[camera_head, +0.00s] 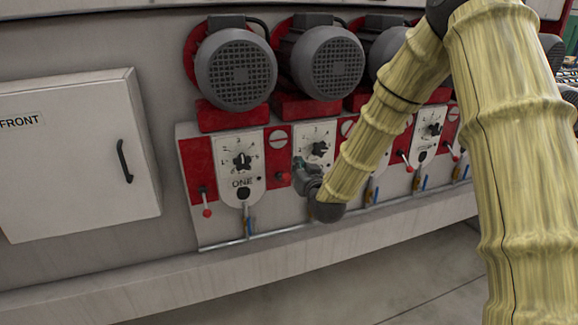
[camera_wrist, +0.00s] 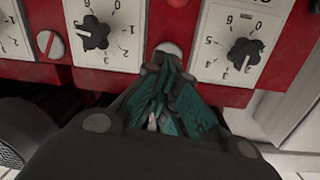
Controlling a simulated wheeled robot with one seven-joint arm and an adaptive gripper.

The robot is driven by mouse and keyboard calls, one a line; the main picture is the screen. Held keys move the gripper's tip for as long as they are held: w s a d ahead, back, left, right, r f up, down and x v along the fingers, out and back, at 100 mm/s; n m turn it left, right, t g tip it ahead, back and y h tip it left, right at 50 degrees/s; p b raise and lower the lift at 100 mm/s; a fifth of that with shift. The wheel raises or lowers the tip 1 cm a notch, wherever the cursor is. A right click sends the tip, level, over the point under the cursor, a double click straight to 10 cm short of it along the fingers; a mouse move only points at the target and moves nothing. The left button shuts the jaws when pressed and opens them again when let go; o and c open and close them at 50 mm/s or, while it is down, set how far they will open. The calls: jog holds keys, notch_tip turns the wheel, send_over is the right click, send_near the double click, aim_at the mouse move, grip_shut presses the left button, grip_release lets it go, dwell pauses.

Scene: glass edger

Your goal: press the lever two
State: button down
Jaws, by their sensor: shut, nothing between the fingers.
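The second control unit shows a white dial plate (camera_head: 314,143) with a black knob, right of the unit marked ONE. Its label is hidden by my gripper and arm. A red-tipped lever (camera_head: 283,178) sits on the red panel between these units, just left of my gripper (camera_head: 300,172). In the wrist view a red tip (camera_wrist: 178,3), probably this lever, is cut by the top edge. My gripper (camera_wrist: 163,62) is shut and empty, its fingertips together in front of the red strip between two dials. I cannot tell whether it touches the panel.
Unit ONE (camera_head: 240,160) has a lever with a red ball (camera_head: 207,213) at its left. Grey motors (camera_head: 236,70) jut out above the units. A ledge (camera_head: 230,270) runs below. A white cabinet (camera_head: 75,150) stands left. My arm covers part of the right-hand units.

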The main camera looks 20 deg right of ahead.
jog(key=p, duration=0.5)
send_over(288, 175)
jog(key=f, duration=0.2)
jog(key=shift+w+d+f, duration=0.3)
jog(key=shift+w+d, duration=0.05)
jog(key=shift+w, duration=0.05)
jog(key=shift+s+a+f+p, duration=0.1)
jog(key=shift+s+f+p, duration=0.15)
jog(key=shift+f, duration=0.25)
jog(key=shift+s+a+f+p, duration=0.1)
jog(key=shift+s+f+p, duration=0.15)
jog(key=shift+f, duration=0.2)
jog(key=shift+a+f+b, duration=0.1)
jog(key=shift+f+b, duration=0.05)
jog(key=shift+b, duration=0.2)
